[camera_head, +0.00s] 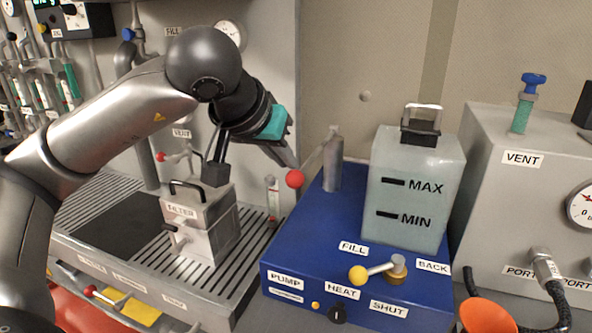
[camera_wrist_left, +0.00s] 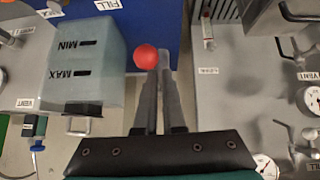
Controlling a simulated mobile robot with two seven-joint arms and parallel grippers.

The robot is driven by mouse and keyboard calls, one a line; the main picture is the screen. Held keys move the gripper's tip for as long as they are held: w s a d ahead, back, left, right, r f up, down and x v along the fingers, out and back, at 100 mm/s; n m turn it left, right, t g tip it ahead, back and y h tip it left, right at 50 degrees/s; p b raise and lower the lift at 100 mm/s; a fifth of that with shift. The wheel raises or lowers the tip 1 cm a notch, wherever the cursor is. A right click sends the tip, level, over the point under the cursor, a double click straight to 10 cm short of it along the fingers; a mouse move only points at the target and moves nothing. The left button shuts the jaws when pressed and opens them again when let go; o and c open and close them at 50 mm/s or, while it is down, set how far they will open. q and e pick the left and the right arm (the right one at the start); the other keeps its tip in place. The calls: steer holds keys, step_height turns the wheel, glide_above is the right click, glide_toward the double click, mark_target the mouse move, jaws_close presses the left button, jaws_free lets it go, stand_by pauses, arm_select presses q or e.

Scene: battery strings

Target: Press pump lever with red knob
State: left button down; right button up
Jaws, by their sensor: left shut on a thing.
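The red knob (camera_head: 294,179) of the pump lever hangs at the left edge of the blue pump unit (camera_head: 300,225), beside a grey post (camera_head: 332,165). My left gripper (camera_head: 290,160) reaches down to it from the upper left, with its fingertips right by the knob. In the left wrist view the fingers (camera_wrist_left: 163,65) are close together at the grey lever, and the red knob (camera_wrist_left: 146,57) sits just left of the fingertips. The gripper is shut on the lever; the exact contact is mostly hidden. My right gripper is not in view.
A grey tank (camera_head: 410,165) marked MAX and MIN stands on the blue unit, behind a yellow-knobbed valve (camera_head: 358,275). A metal FILTER box (camera_head: 213,240) stands on the slatted bench to the left. An orange funnel (camera_head: 485,316) is at the lower right.

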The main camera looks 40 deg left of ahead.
arm_select(q)
steer(key=s, duration=0.1)
steer(key=s+r, duration=0.1)
steer(key=s, duration=0.1)
steer(key=s+d+r, duration=0.1)
steer(key=s, duration=0.1)
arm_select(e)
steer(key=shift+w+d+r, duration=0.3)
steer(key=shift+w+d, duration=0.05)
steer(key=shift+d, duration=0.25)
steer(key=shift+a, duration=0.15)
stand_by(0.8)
